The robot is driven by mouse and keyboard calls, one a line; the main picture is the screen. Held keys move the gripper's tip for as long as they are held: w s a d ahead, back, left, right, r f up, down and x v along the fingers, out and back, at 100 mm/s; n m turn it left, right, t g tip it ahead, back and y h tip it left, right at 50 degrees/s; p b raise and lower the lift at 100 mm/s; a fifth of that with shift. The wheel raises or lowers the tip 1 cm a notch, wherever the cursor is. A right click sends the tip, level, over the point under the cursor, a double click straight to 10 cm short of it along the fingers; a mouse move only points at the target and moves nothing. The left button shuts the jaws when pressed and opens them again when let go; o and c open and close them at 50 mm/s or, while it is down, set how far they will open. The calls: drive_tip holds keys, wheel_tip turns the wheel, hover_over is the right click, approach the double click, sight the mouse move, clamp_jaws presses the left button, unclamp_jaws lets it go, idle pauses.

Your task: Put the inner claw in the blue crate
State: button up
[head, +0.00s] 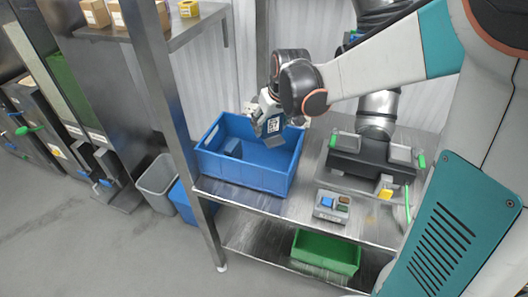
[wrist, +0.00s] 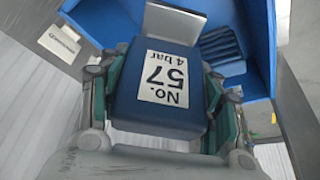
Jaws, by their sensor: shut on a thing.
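The blue crate (head: 243,172) stands on the left part of a steel table, open at the top. My gripper (head: 268,112) is over the crate, shut on a blue block with a grey plate at its end, which I take to be the inner claw (head: 272,127). In the wrist view the inner claw (wrist: 150,119) sits between the two fingers and bears a white label reading "No. 57 4 bar". The crate (wrist: 262,35) shows behind it there. A dark blue ribbed piece (wrist: 222,43) lies inside the crate, partly hidden by the held part.
A dark machine (head: 370,160) with grey claws and green tabs stands right of the crate. A small button box (head: 331,206) sits in front of it. A steel post (head: 172,110) rises close to the crate's left. A green crate (head: 326,254) is on the lower shelf.

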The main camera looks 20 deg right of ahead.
wheel_tip(320, 180, down, 13)
drive_tip(key=b, duration=0.4)
drive_tip(key=shift+r, duration=0.2)
drive_tip(key=shift+f, duration=0.15)
drive_tip(key=o, duration=1.6)
drive_tip(key=shift+o, duration=0.2)
